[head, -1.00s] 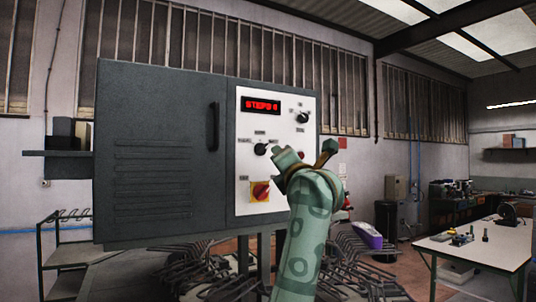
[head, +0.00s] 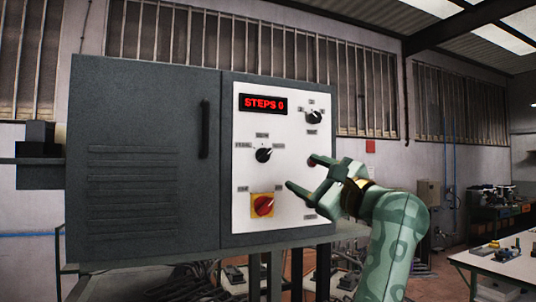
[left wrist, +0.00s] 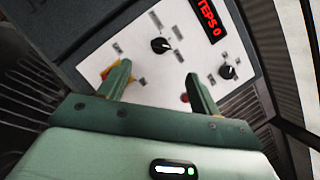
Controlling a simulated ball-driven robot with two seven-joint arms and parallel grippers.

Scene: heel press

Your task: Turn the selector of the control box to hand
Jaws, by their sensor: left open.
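The grey control box (head: 150,150) fills the left and middle of the head view. Its white panel (head: 290,215) has a red display reading "STEPS 0" (head: 263,103). A black selector knob (head: 263,155) sits mid-panel, with small labels around it that I cannot read surely. A second black knob (head: 314,117) sits at upper right. A red rotary switch on a yellow plate (head: 263,206) is below. My left gripper (head: 308,174) is open and empty in front of the panel, right of the middle knob. In the left wrist view, the middle knob (left wrist: 160,45) lies beyond the gap between the open fingers (left wrist: 155,78).
A red button (head: 311,161) is partly hidden by my left gripper. The box door has a black handle (head: 205,129). A workbench (head: 490,262) with small items stands at the right.

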